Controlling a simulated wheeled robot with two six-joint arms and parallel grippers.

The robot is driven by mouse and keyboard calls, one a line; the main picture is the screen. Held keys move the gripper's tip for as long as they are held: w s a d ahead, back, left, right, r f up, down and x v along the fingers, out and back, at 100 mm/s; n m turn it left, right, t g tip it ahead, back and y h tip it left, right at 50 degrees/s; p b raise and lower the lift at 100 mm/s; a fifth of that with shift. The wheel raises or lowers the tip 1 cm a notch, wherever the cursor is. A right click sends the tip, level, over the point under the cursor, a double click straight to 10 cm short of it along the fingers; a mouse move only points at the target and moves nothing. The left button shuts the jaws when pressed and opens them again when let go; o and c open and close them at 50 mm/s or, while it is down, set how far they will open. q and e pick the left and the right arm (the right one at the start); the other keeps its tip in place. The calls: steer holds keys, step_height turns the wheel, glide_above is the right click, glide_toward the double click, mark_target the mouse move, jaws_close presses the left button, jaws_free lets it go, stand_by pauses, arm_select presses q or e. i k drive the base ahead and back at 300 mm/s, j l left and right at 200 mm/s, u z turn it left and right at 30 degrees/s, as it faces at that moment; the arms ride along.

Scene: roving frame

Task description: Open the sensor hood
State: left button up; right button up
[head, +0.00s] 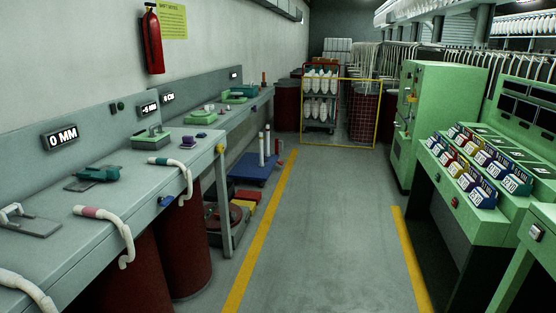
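No part is clearly marked as the sensor hood, and I cannot tell which it is. On the long grey bench (52,236) at the left stand a teal device (97,174) on a dark plate, a green device (151,136) with a dark handle, and a grey plate with a raised handle (18,217). Farther back are more green devices (232,97). I cannot tell whether any has an open lid. Neither of my grippers is in view.
White bent tubes (115,229) hang over the bench's front edge. Dark red drums (184,250) stand below. A blue trolley (251,170) stands beside the left yellow floor line. The grey aisle (326,220) is clear. A green console (480,210) and cabinet (424,110) line the right.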

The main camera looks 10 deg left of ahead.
mark_target(151, 134)
steer(key=i+l+u, duration=0.1)
steer(key=i, duration=1.6)
steer(key=i+l+u, duration=0.1)
steer(key=i+u, duration=0.3)
steer(key=i+l+u, duration=0.2)
steer(key=i+u, duration=0.2)
steer(key=i+l+u, duration=0.6)
steer(key=l+u, duration=0.2)
